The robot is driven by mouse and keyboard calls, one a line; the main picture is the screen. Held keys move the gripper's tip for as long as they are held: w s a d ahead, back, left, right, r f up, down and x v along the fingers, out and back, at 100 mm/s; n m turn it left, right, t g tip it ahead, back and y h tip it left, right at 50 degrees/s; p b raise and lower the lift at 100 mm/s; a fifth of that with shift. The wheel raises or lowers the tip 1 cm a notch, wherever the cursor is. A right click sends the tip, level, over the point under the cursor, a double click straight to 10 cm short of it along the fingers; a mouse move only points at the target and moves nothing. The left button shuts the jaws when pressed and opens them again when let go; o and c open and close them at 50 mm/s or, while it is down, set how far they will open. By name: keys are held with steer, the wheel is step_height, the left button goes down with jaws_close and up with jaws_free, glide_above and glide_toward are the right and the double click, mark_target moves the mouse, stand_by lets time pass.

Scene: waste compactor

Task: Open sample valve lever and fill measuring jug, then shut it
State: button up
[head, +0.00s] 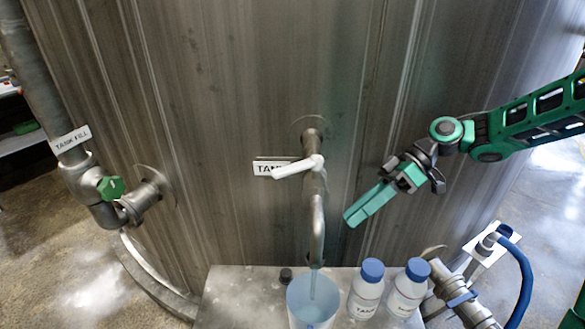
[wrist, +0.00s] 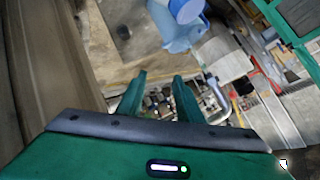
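The sample valve (head: 314,180) juts from the tank wall, and its white lever (head: 292,169) points left across the pipe, partly covering a label. Its spout (head: 317,245) bends down over the measuring jug (head: 312,302), a pale blue open vessel on the stand. A thin bluish stream shows between spout and jug; the jug's fill level is unclear. My gripper (head: 357,211) is in the air right of the valve, apart from the lever. In the wrist view my gripper's fingers (wrist: 160,92) stand apart with nothing between them.
A tank fill pipe with a green handle (head: 110,188) is at left. A blue hose (head: 523,285) is at right.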

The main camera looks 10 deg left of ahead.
mark_target(291, 166)
steer(key=a+r+n+g+y, duration=0.2)
steer(key=r+n+g+y, duration=0.1)
steer(key=r+n, duration=0.3)
steer(key=a+r+n+g+y, duration=0.2)
steer(key=a+r+n, duration=0.1)
steer(key=r, duration=0.6)
steer(key=x, duration=0.9)
steer(key=shift+s, duration=0.35)
steer(key=shift+x, duration=0.9)
jaws_close()
